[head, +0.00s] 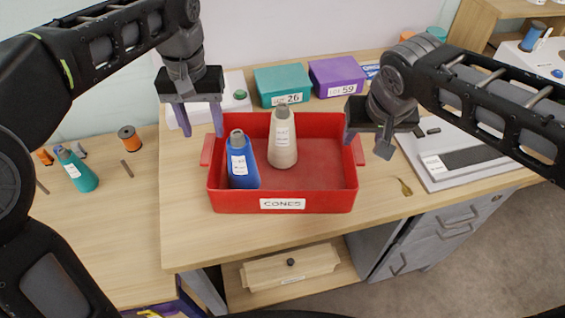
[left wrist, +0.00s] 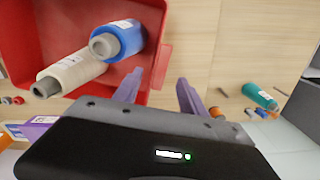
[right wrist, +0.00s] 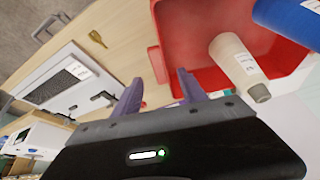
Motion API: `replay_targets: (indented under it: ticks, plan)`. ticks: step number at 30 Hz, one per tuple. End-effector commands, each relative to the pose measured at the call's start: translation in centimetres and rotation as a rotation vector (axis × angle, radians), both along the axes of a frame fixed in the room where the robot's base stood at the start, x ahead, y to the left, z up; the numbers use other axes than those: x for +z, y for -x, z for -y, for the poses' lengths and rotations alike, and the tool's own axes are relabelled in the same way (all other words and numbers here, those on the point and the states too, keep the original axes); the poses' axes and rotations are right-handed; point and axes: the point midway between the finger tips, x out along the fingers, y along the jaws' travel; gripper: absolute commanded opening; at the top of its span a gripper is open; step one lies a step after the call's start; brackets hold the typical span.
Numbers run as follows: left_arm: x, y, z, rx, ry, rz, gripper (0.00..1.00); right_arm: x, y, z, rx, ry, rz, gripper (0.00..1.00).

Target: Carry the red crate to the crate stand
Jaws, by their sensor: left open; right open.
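The red crate (head: 330,190), labelled CONES, sits on the wooden table. A blue cone (head: 239,165) and a cream cone (head: 283,142) stand inside it. It has a red handle on each short side. My left gripper (head: 202,122) is open at the crate's left side, above the left handle (head: 207,150); the left wrist view shows its fingers (left wrist: 158,95) near that handle. My right gripper (head: 366,138) is open near the right handle (head: 359,150); in the right wrist view its fingers (right wrist: 160,92) point towards that handle (right wrist: 157,64). I cannot make out the crate stand.
A teal box (head: 282,82) and a purple box (head: 337,74) stand behind the crate. A grey-white device (head: 465,160) lies to the right, with a small brass tool (head: 404,187) before it. The table front is clear.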

Motion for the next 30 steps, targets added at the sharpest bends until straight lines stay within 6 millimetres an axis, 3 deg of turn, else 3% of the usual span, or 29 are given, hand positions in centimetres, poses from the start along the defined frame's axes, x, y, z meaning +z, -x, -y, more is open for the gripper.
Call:
replay_targets:
  ticks: [15, 27, 30]
  plan:
    - [-6.4, 0.0, 0.0, -0.001, -0.001, -0.002, 0.49, -6.0, -2.4, 0.0, 0.000, 0.001, -0.004, 0.49]
    - [-7.3, 0.0, 0.0, 0.000, 0.000, 0.000, 0.49, -6.7, -2.8, 0.0, -0.001, 0.000, -0.001, 0.49]
    - [-7.3, 0.0, 0.0, 0.000, 0.000, 0.000, 0.42, -6.7, -2.7, 0.0, 0.000, 0.000, -0.001, 0.42]
